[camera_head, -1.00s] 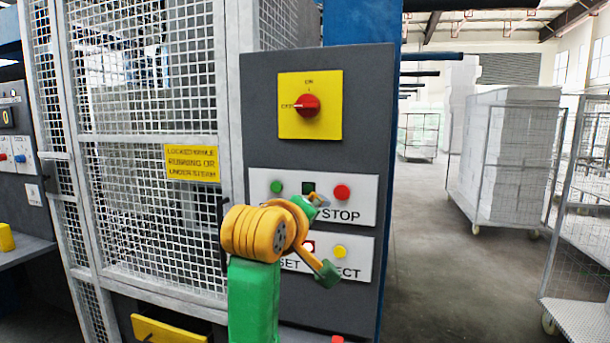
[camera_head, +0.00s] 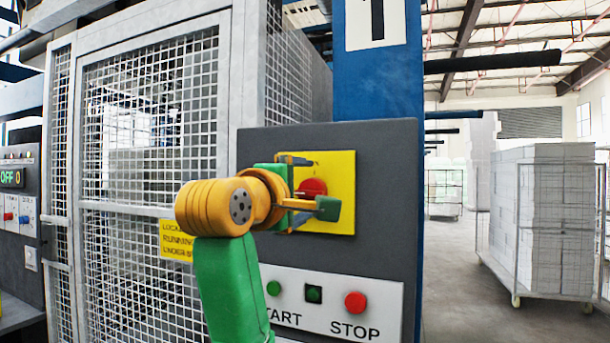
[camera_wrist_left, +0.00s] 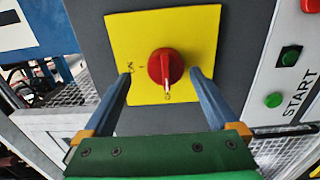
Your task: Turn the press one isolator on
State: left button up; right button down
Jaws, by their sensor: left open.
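The isolator is a red rotary knob (camera_head: 312,187) on a yellow plate (camera_head: 343,165) on the grey control panel of the press marked 1. In the left wrist view the red knob (camera_wrist_left: 165,67) sits on the yellow plate (camera_wrist_left: 128,28), its ridge pointing to the lower label, which looks like OFF; the ON mark is at the left. My left gripper (camera_head: 314,184) is open in front of the plate and partly hides the knob. In the left wrist view its fingers (camera_wrist_left: 161,74) stand either side of the knob with gaps showing. My right gripper is not in view.
Below are a green START button (camera_head: 273,288) and a red STOP button (camera_head: 356,302). A mesh guard (camera_head: 150,140) stands left of the panel, with a yellow warning sign (camera_head: 176,241). A blue post (camera_head: 375,85) rises behind. A loaded cage trolley (camera_head: 545,220) stands at the right, beyond open floor.

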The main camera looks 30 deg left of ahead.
aim_at(307, 196)
pick_arm(q)
jog(key=shift+w+a+f, duration=0.2)
jog(key=shift+w, duration=0.35)
jog(key=shift+w+a+f, duration=0.2)
jog(key=shift+w, duration=0.3)
jog(key=shift+w+a+f, duration=0.1)
jog(key=shift+w+f, duration=0.05)
jog(key=shift+w, duration=0.2)
jog(key=shift+s, duration=0.2)
jog(key=c, duration=0.7)
jog(key=shift+d, duration=0.2)
jog(key=c, duration=0.7)
jog(key=shift+o, duration=0.2)
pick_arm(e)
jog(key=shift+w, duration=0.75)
